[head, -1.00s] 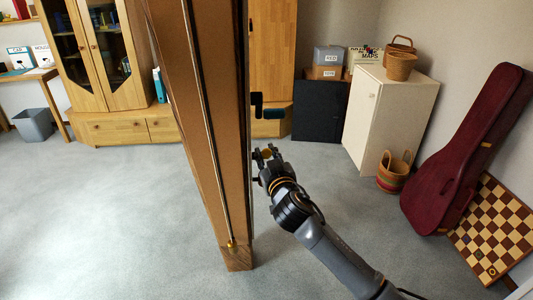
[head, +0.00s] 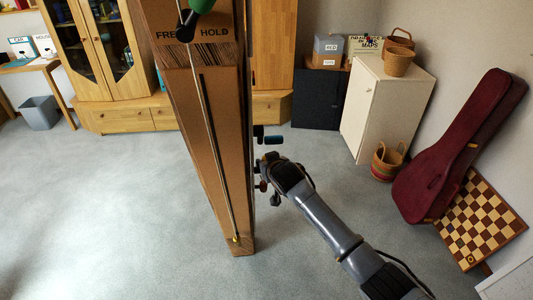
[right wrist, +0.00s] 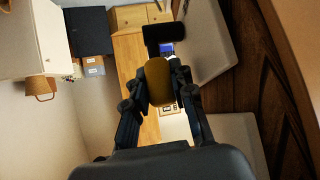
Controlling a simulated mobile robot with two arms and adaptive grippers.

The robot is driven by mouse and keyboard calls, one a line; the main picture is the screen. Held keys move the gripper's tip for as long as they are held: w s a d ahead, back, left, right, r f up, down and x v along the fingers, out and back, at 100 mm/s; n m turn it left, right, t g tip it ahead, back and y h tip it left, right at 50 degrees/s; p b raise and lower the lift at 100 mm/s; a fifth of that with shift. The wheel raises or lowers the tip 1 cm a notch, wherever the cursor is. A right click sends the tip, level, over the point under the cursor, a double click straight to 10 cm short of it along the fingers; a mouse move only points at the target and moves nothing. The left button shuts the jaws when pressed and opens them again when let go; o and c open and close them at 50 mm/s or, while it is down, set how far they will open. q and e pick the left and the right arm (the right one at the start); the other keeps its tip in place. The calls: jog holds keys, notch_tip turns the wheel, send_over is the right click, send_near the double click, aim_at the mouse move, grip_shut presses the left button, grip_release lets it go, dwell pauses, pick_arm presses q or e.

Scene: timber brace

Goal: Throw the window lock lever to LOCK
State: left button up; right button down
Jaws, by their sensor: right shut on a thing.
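A tall brown timber post (head: 215,140) stands in the middle of the head view. Its upper face reads "FREE" and "HOLD", with a green knob (head: 202,5) on a dark lever above the words. A dark crank-shaped handle with a blue-grey grip (head: 274,140) sticks out from the post's right side. My right gripper (head: 263,178) is beside that side, below the handle, partly hidden. In the right wrist view, its fingers (right wrist: 158,95) are shut on a yellow-brown knob (right wrist: 158,78), just before a black bracket-like part (right wrist: 166,38). I see no LOCK label. My left gripper is not in view.
A thin rod (head: 212,130) runs down the post's face. A white cabinet (head: 385,110), baskets (head: 387,160), a dark red guitar case (head: 455,150) and a chessboard (head: 480,220) stand at the right. The carpet left of the post is clear.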

jog(key=shift+w+r+g+p, duration=0.1)
jog(key=shift+w+g+p, duration=0.15)
jog(key=shift+g+p, duration=0.35)
jog(key=c, duration=1.4)
grip_release()
jog(key=v, duration=1.2)
